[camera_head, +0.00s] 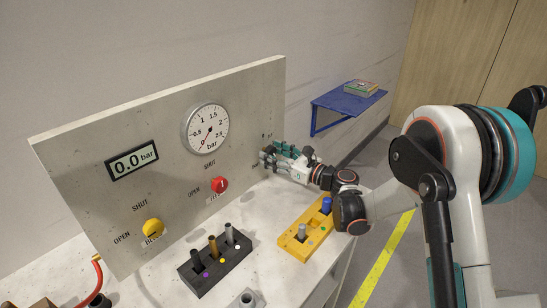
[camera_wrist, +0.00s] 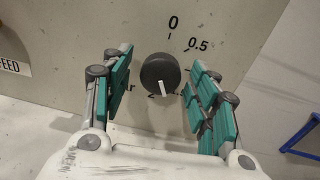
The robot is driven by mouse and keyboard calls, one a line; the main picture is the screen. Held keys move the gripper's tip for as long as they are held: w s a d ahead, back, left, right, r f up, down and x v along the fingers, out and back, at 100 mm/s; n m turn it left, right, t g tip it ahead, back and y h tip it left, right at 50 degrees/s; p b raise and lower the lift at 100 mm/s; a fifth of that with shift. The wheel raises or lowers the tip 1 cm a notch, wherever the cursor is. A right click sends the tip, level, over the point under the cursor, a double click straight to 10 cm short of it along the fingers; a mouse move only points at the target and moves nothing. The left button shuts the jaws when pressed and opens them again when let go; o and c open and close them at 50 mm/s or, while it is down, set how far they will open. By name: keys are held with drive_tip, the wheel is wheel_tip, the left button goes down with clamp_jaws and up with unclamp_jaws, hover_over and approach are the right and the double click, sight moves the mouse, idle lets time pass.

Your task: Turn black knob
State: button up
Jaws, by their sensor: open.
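The black knob (camera_wrist: 160,74) is on the grey panel in the wrist view, a round dark dial with a white pointer line that points downward, slightly right. A "0" is printed above it and "0.5" to its upper right; other marks below are partly hidden. My gripper (camera_wrist: 165,90) is open, with one teal-padded finger on each side of the knob and visible gaps between pads and knob.
The upright panel (camera_head: 90,150) carries a gauge (camera_head: 207,129), a 0.0 bar display (camera_head: 133,160), a red knob (camera_head: 219,185) and a yellow knob (camera_head: 153,228). A black block (camera_head: 205,276) and a yellow block (camera_head: 293,246) with pegs stand on the bench. A blue shelf (camera_head: 335,104) is behind.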

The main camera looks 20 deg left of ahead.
drive_tip(key=shift+w+a, duration=0.1)
drive_tip(key=shift+a, duration=0.1)
drive_tip(key=c, duration=1.1)
drive_tip(key=shift+o, duration=0.2)
